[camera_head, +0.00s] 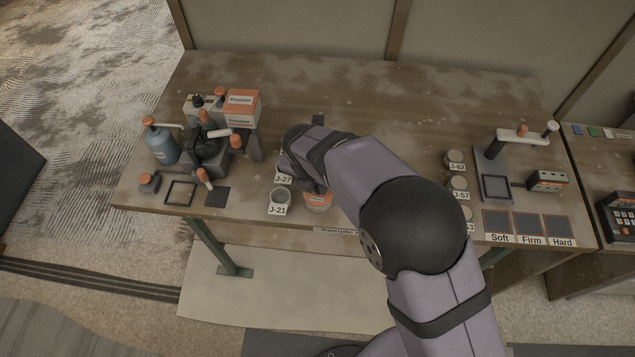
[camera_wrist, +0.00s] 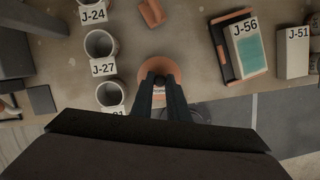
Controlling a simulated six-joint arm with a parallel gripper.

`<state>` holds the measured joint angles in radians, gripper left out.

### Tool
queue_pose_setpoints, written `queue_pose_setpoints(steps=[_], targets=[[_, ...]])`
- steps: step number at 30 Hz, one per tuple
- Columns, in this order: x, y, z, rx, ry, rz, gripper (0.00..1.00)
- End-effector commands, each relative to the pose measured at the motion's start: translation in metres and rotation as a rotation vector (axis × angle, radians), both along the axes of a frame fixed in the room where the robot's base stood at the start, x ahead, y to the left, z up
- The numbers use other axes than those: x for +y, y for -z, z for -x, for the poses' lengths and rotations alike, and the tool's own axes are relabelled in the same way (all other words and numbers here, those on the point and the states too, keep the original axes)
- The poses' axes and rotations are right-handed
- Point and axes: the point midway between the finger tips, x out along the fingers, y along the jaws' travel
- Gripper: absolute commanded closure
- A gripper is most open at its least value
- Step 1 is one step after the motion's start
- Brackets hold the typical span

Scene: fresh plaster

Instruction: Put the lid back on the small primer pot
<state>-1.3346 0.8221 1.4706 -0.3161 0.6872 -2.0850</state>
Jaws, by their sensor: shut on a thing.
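My gripper (camera_wrist: 160,78) points down at the front of the table, its fingers close together over an orange round lid (camera_wrist: 146,69). The fingers appear shut on the middle of this lid. In the head view an orange pot (camera_head: 318,202) with a pale label shows just below my gripper, near the table's front edge. My wrist and forearm cover much of it there. I cannot tell whether the lid touches the pot's rim or hangs above it.
Cups J-21 (camera_head: 279,197), J-27 (camera_wrist: 101,44) and J-24 (camera_wrist: 92,5) stand in a row to the left. A dark tray (camera_wrist: 221,50) and box J-56 (camera_wrist: 249,48) are to the right. An orange block (camera_wrist: 152,12) lies behind. The table's rear middle is mostly clear.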

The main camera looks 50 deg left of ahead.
Motion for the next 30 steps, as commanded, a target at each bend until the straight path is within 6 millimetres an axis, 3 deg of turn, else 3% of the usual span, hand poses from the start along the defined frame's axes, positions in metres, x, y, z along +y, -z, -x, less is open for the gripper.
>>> queue_pose_setpoints(steps=[9, 10, 12, 18, 19, 21, 30], targets=[[0.0, 0.0002, 0.0, 0.0, 0.0, 0.0, 1.0], [0.0, 0.0002, 0.0, 0.0, 0.0, 0.0, 0.81], [0.0, 0.0002, 0.0, 0.0, 0.0, 0.0, 0.64], [0.0, 0.0001, 0.0001, 0.0, 0.0, 0.0, 0.64], [-0.0001, 0.0002, 0.0, 0.0, 0.0, 0.0, 0.61], [-0.0001, 0.0002, 0.0, 0.0, 0.0, 0.0, 0.45], [-0.0001, -0.0001, 0.0, 0.0, 0.0, 0.0, 0.45]])
